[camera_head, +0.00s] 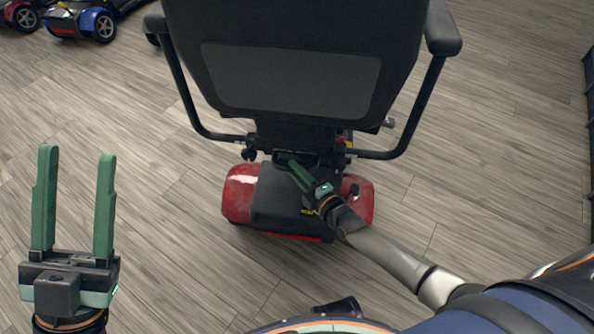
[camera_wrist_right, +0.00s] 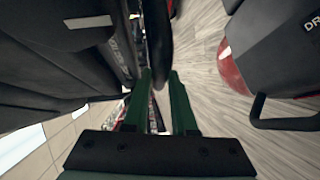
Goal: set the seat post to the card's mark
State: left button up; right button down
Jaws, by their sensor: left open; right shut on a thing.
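The scooter's black seat (camera_head: 290,75) is seen from behind, its backrest filling the upper middle of the head view. The seat post is hidden under the seat, and I cannot make out the card or its mark. My right gripper (camera_head: 296,168) reaches in below the backrest, above the scooter's rear cover (camera_head: 285,200). It is shut on a dark bar (camera_wrist_right: 158,45), which runs between its green fingers in the right wrist view. My left gripper (camera_head: 77,155) is open and empty, well left of the scooter, fingers pointing away from me.
The red rear body (camera_head: 240,195) shows on both sides of the cover. Armrests (camera_head: 445,30) stick out at each side of the seat. Other scooters (camera_head: 85,20) stand at the far left. A dark rack edge (camera_head: 589,110) is at the far right. The wood floor around is clear.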

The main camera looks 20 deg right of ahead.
jog(key=shift+w+r, duration=0.2)
jog(key=shift+r, duration=0.5)
jog(key=c, duration=1)
grip_release()
pick_arm(q)
jog(key=shift+w+a+r+t+y, duration=0.1)
jog(key=shift+a+r+t+y, duration=0.1)
jog(key=shift+r+t+y, duration=0.3)
